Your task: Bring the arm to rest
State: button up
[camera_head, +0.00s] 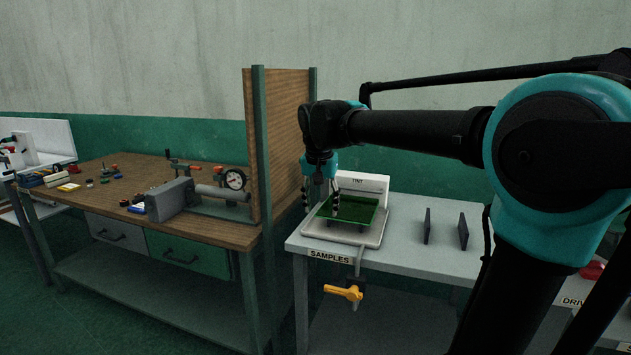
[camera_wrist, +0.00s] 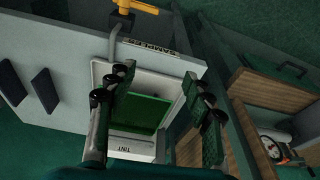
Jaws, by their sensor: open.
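My arm reaches across the upper right of the head view, and my gripper (camera_head: 320,196) points down near the left end of the grey samples bench (camera_head: 411,256). In the wrist view my gripper (camera_wrist: 158,88) has its two dark fingers spread wide, with nothing held between them. A green tray (camera_head: 352,222) sits on a white unit marked TINT (camera_head: 366,182). The tray also shows between the fingers in the wrist view (camera_wrist: 143,113). One finger overlaps the tray in the head view; I cannot tell how high it is above it.
A brown wooden panel (camera_head: 280,130) stands upright just left of my gripper. A wooden workbench (camera_head: 105,205) with a dial gauge (camera_head: 235,180) is beyond it. Two dark upright plates (camera_head: 427,226) stand on the samples bench. A yellow-handled tap (camera_head: 345,292) hangs at its front.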

jog(key=s+d+f+n, duration=0.1)
jog(key=s+d+f, duration=0.5)
jog(key=f, duration=0.3)
jog(key=s+d+f+n+t, duration=0.1)
jog(key=s+d+f, duration=0.4)
jog(key=f, duration=0.4)
jog(key=s+d+f+n, duration=0.1)
jog(key=s+d+f, duration=0.5)
jog(key=s+f, duration=0.2)
jog(key=shift+d+f+t, duration=0.3)
jog(key=shift+f, duration=0.15)
